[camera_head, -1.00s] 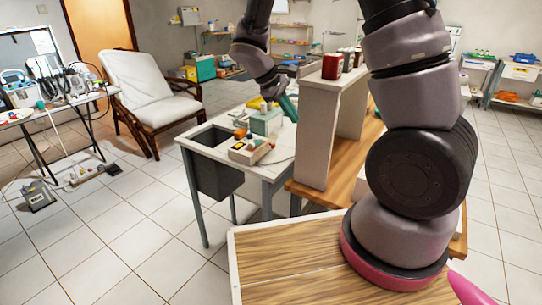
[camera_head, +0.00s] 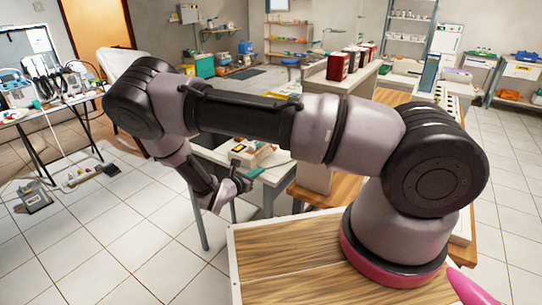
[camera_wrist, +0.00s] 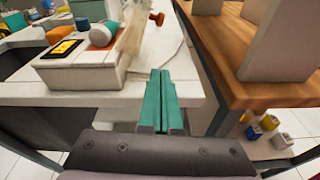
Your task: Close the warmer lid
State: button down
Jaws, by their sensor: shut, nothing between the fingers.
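My gripper shows in the wrist view as two teal fingers (camera_wrist: 158,100) pressed together, with nothing between them. In the head view its teal tip (camera_head: 251,174) is in front of the white table's near edge. A low pale box (camera_wrist: 82,75) with a dark, yellow-marked panel on top stands on the table, left of and beyond the fingers and apart from them. The box also shows in the head view (camera_head: 262,158), partly behind my arm. I cannot tell whether this box is the warmer, and no lid is clearly distinguishable.
The white table (camera_wrist: 185,60) has bare room right of the box. A wooden desk (camera_wrist: 230,75) with pale upright panels stands at the right. Small boxes (camera_wrist: 268,122) lie low beneath it.

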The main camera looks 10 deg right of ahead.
aim_at(271, 167)
jog(key=x, duration=0.9)
jog(key=shift+w+f, duration=0.15)
notch_tip(271, 167, up, 3)
jog(key=shift+f, duration=0.1)
jog(key=shift+d+r, duration=0.1)
jog(key=shift+r, duration=0.4)
